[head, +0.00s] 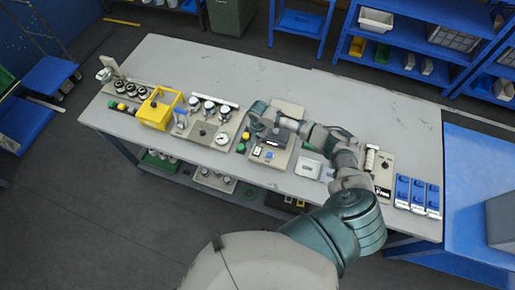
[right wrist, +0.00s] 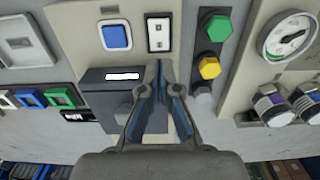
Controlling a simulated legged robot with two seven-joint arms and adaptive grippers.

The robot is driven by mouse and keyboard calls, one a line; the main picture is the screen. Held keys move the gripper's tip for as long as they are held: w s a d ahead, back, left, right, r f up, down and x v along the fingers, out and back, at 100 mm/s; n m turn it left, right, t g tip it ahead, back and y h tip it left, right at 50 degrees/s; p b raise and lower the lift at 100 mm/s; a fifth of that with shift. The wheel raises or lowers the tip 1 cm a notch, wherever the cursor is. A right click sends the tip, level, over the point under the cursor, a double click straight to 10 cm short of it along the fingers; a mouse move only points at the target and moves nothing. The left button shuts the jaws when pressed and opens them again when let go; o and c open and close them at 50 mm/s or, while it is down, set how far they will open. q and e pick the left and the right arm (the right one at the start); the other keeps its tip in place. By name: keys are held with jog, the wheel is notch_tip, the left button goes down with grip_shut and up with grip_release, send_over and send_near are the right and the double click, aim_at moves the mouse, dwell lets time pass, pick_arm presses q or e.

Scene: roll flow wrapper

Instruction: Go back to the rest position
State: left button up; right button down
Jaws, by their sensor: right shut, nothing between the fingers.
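My right arm reaches from the lower right over the grey workbench (head: 330,90). My right gripper (head: 257,122) is over the middle of the bench, above a beige panel (head: 283,157). In the right wrist view the fingers of my right gripper (right wrist: 157,72) are together and empty. They are in front of a dark box (right wrist: 108,88) with a white display strip, on a panel with a blue square button (right wrist: 115,36). I cannot tell whether the fingertips touch it. My left gripper is in neither view.
A green button (right wrist: 218,27) and a yellow button (right wrist: 209,67) stand beside the fingers, with a dial gauge (right wrist: 290,35) farther right. A yellow box (head: 155,116) stands on the bench's left. Blue-and-white units (head: 418,196) stand at the right end. The bench's back strip is clear.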

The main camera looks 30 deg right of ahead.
jog(key=shift+r, duration=0.8)
